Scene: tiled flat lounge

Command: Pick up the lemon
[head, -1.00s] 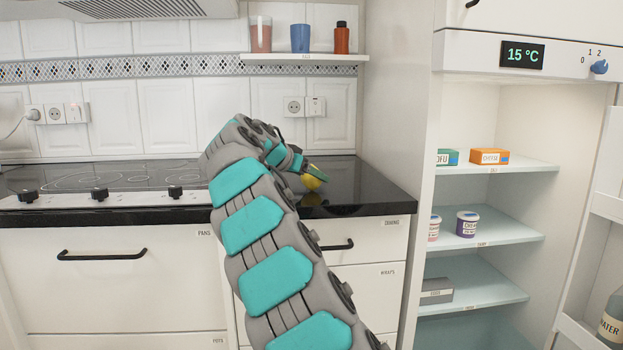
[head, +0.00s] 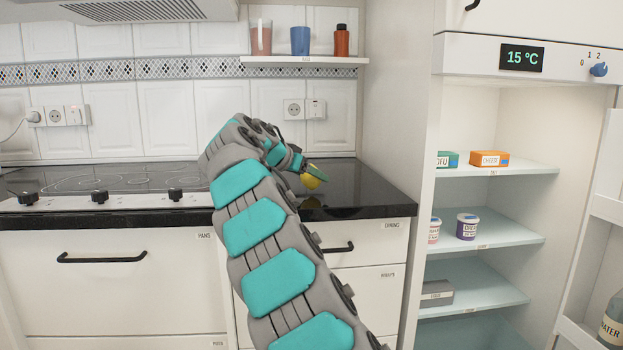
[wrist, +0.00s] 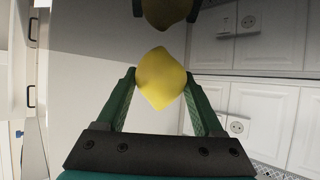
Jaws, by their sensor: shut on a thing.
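The yellow lemon (wrist: 163,80) is between the two green fingers of my gripper (wrist: 160,82) in the wrist view. My gripper is shut on it. The lemon's dark reflection shows at the top of that view, with a gap between the two, so the lemon is held a little above the glossy black counter. In the head view, the lemon (head: 314,176) is small and partly hidden by my gripper (head: 311,172), over the counter (head: 362,185) to the right of the hob.
The hob (head: 95,180) lies to the left. A wall shelf (head: 305,59) with a blue cup (head: 300,40) and other vessels hangs above. An open fridge (head: 500,185) holding boxes and tubs stands to the right. The counter's right part is clear.

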